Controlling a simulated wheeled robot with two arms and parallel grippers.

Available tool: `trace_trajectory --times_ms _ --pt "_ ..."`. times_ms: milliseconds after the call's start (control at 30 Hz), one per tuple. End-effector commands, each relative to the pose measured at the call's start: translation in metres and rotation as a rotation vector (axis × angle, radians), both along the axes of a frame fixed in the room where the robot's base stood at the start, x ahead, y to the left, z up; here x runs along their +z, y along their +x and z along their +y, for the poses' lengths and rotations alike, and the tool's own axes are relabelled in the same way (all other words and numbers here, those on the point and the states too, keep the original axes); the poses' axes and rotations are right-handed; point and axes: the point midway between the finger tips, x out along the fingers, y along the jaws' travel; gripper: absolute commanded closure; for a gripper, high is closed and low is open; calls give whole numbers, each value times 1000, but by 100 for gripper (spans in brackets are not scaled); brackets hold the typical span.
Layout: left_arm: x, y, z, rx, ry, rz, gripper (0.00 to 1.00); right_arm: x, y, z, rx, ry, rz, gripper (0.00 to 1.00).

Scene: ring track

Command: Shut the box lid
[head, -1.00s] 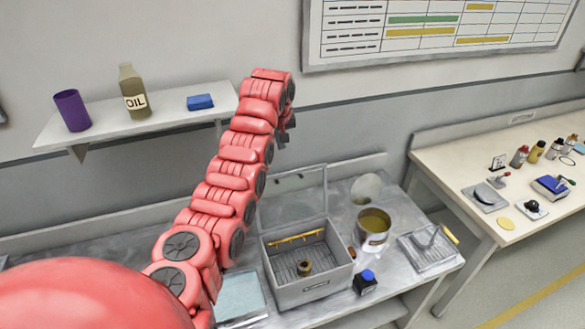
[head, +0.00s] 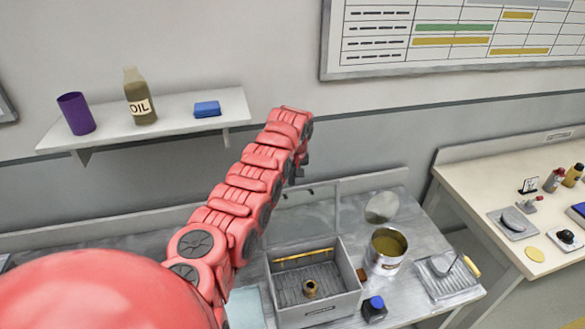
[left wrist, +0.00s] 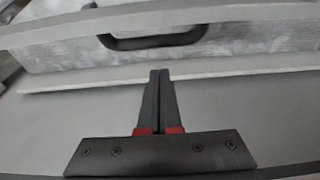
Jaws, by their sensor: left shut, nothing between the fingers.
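The grey box (head: 318,312) stands on the metal bench with its lid (head: 303,216) raised upright at its back edge. The lid looks see-through inside a thin frame. Inside the box lie a small brass-coloured ring (head: 311,289) and a yellow rod (head: 304,256). My left arm reaches up behind the box's left side, and its gripper is mostly hidden behind the wrist near the lid's top. In the left wrist view my left gripper (left wrist: 160,73) is shut and empty, in front of a grey surface with a dark handle (left wrist: 155,40). My right gripper is out of view.
A wall shelf (head: 180,122) holds a purple cup, an oil bottle and a blue block. Another table (head: 470,190) is at the right.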

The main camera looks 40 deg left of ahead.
Motion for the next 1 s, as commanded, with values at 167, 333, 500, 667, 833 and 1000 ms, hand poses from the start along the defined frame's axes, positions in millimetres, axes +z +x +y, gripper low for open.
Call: trace_trajectory --times_ms 167,333,500,667,833,1000 --pt "-2 -2 -1 -3 5 0 100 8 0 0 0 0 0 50" --pt "1 -8 -8 -1 2 1 100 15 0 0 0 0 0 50" --pt "7 -15 -17 0 -2 1 100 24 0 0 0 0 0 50" --pt "10 -21 -23 0 1 1 100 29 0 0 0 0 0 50" --pt "12 -23 -26 1 1 -1 100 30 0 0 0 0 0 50" --pt "11 -23 -26 1 1 0 100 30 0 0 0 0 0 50"
